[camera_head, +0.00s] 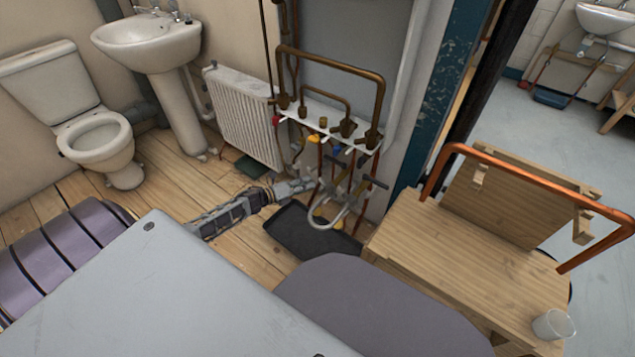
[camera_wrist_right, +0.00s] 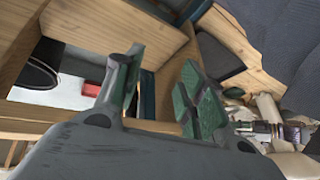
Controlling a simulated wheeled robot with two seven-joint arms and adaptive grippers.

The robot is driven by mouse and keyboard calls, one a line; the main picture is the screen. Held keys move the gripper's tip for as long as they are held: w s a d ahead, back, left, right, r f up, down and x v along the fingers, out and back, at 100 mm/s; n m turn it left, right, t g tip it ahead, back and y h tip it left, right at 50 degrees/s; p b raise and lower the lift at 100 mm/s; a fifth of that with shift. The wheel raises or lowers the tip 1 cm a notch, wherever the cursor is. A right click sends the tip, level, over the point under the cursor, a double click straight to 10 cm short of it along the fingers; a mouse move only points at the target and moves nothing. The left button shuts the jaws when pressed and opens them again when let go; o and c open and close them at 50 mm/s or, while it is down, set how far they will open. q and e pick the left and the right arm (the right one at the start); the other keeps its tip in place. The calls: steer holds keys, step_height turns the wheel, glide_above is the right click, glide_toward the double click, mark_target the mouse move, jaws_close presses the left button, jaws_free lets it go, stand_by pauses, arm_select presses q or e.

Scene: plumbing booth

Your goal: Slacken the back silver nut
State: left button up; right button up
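The pipework (camera_head: 335,125) stands against the back wall in the head view, with brass valves and a pale curved hose (camera_head: 337,224) low down. The silver nuts are too small to tell apart, so I cannot pick out the back one. My left gripper (camera_head: 306,185) reaches in from the left to the lower pipes, beside the hose. Its fingers are too small and mixed with the pipes to show whether they are open or hold anything. My right gripper (camera_wrist_right: 165,92) shows in the right wrist view with green-padded fingers apart and nothing between them.
A black tray (camera_head: 290,238) lies on the floor below the pipes. A radiator (camera_head: 243,115), basin (camera_head: 150,42) and toilet (camera_head: 95,135) stand to the left.

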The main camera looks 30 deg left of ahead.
mark_target(318, 180)
arm_select(q)
steer(key=shift+b+x, duration=0.45)
steer(key=shift+x, duration=1)
steer(key=shift+b+x, duration=0.55)
steer(key=shift+x, duration=0.95)
steer(key=shift+w+d, duration=0.1)
steer(key=shift+w, duration=0.1)
steer(key=shift+f, duration=0.1)
arm_select(e)
steer(key=shift+m+t+y, duration=0.3)
steer(key=shift+t, duration=0.2)
steer(key=f, duration=0.2)
steer(key=a+f, duration=0.1)
steer(key=f, duration=0.1)
steer(key=shift+w+f, duration=0.15)
steer(key=shift+f, duration=0.25)
steer(key=shift+r, duration=0.1)
arm_select(q)
jaws_close()
arm_select(e)
steer(key=shift+w, duration=0.1)
